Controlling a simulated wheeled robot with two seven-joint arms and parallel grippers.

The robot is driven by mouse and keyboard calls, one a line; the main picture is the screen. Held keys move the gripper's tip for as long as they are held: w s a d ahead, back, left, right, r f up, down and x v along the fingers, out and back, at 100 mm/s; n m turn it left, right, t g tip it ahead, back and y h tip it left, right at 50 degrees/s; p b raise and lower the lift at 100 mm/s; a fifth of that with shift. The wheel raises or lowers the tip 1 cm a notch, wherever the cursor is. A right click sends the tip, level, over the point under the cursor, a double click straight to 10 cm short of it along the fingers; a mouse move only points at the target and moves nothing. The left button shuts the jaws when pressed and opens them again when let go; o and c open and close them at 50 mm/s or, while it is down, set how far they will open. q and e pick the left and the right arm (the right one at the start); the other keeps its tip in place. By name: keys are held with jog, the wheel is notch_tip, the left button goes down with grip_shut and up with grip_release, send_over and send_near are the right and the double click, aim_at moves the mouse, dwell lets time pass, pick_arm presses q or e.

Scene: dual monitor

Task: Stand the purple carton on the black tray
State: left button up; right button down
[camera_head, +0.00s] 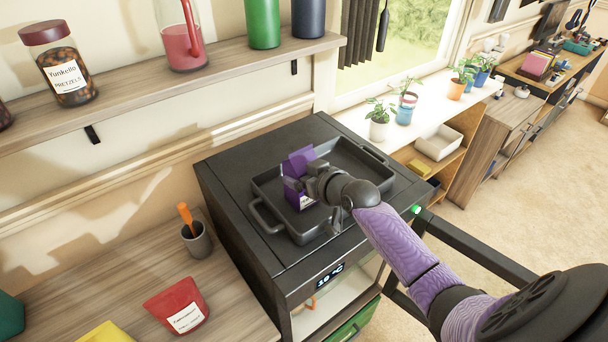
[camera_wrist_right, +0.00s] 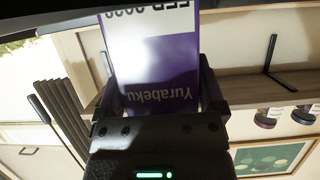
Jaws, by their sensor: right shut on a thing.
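The purple carton (camera_head: 300,163) is in the grip of my right gripper (camera_head: 308,183), over the left part of the black tray (camera_head: 268,212). It looks roughly upright. I cannot tell whether its base touches the tray floor. In the right wrist view, the carton (camera_wrist_right: 160,78) with its white panel and "Yurabeku" lettering sits between the two fingers of the gripper (camera_wrist_right: 165,100). The tray rests on top of a dark cabinet and has raised walls and side handles. My left gripper is not in view.
The dark cabinet (camera_head: 235,188) stands beside a wooden counter (camera_head: 75,275) with a red bag (camera_head: 178,307) and a grey cup (camera_head: 196,241). A wall shelf (camera_head: 190,75) with jars runs above left. Potted plants line the window sill. The tray's right part is bare.

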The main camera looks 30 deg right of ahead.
grip_release()
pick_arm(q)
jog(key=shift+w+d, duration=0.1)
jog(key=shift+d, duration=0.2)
pick_arm(e)
jog(key=shift+r, duration=0.1)
jog(key=shift+s+r, duration=0.15)
jog(key=shift+s, duration=0.25)
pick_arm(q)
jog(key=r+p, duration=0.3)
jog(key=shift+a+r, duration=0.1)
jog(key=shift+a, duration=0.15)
pick_arm(e)
jog(key=v, duration=1.1)
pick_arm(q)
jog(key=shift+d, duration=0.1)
pick_arm(e)
jog(key=shift+s, duration=0.1)
